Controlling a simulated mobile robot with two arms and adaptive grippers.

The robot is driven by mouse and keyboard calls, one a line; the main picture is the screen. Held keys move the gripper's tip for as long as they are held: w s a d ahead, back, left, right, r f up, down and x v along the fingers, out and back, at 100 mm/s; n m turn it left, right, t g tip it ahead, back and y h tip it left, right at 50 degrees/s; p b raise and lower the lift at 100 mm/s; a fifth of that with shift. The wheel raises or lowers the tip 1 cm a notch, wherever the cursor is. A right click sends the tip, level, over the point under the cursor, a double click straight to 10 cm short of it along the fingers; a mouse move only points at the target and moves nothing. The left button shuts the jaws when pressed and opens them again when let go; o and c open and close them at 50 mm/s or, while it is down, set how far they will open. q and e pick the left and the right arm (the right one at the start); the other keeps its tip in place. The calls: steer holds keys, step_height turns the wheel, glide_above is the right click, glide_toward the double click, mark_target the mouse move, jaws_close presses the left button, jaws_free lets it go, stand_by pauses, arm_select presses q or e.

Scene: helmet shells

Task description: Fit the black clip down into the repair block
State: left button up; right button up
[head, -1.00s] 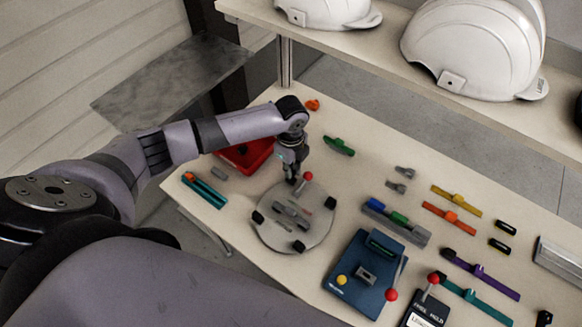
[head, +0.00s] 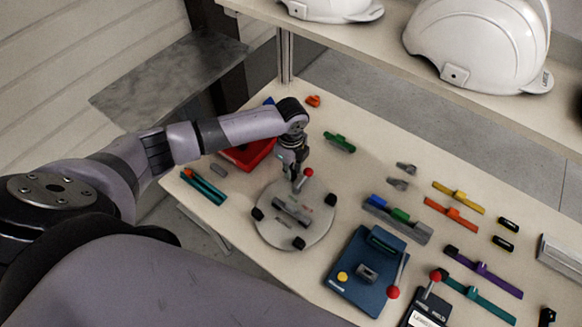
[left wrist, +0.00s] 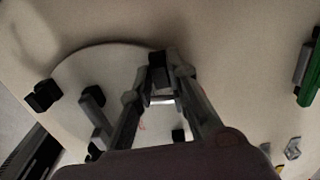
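My left gripper (head: 295,184) points down over the far part of a round pale turntable (head: 278,235), beside a red-knobbed lever (head: 308,173). In the left wrist view its fingers (left wrist: 166,75) come close together at a dark piece; I cannot tell whether they grip it or it stands behind them. A grey block (head: 291,212) sits near the turntable's middle, probably the repair block; it also shows in the left wrist view (left wrist: 93,108). Black pieces stand around the turntable's rim, one at the left (head: 258,213). I cannot tell which is the black clip. My right gripper is out of view.
A blue fixture (head: 350,285) with a red-knobbed lever stands right of the turntable. A red tray (head: 250,155) lies behind my left gripper. Coloured strips and small parts lie to the right. White helmets (head: 480,45) stand on the raised shelf.

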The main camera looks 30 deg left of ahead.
arm_select(q)
steer(key=o, duration=0.4)
steer(key=shift+r, duration=0.15)
step_height(320, 180, up, 12)
stand_by(0.4)
steer(key=shift+f, duration=0.2)
stand_by(0.3)
